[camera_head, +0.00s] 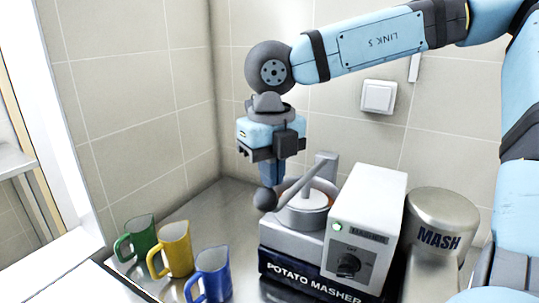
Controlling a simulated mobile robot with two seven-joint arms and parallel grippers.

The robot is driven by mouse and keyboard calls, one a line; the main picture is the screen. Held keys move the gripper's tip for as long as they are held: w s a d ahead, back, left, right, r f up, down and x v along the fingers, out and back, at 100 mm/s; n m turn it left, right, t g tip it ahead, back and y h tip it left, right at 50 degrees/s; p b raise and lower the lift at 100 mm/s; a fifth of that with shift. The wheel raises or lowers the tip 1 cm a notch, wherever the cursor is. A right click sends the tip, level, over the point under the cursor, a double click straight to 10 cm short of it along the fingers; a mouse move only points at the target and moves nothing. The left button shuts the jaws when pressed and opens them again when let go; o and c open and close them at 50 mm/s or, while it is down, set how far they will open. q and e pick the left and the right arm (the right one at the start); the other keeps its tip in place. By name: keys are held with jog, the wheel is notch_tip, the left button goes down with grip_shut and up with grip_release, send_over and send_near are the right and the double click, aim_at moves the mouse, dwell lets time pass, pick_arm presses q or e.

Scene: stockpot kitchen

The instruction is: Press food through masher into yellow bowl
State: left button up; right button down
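The potato masher (305,262) stands on the metal counter, with a grey box and a dark, labelled front. Its round hopper (303,212) has some orange food showing at the rim under a pale press disc. A grey lever (297,184) crosses the top and ends in a dark ball knob (265,199) at the left. My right gripper (270,184) points down at the knob, its fingertips just above or touching it; its finger gap is not clear. A yellow handled vessel (177,249) stands to the left of the masher; no other yellow bowl shows. My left gripper is out of view.
A green vessel (139,236) and a blue one (212,273) flank the yellow one. A metal canister marked MASH (440,225) stands right of the masher. Tiled walls close off the back and left. Bare counter (215,213) lies behind the vessels.

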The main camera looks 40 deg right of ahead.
aim_at(272, 193)
jog(key=shift+f+b, duration=0.65)
jog(key=shift+b, duration=0.25)
dwell(0.9)
jog(key=shift+f+b, duration=0.45)
jog(key=shift+b, duration=0.05)
jog(key=shift+f+b, duration=1)
jog(key=shift+b, duration=0.4)
dwell(0.9)
dwell(3.4)
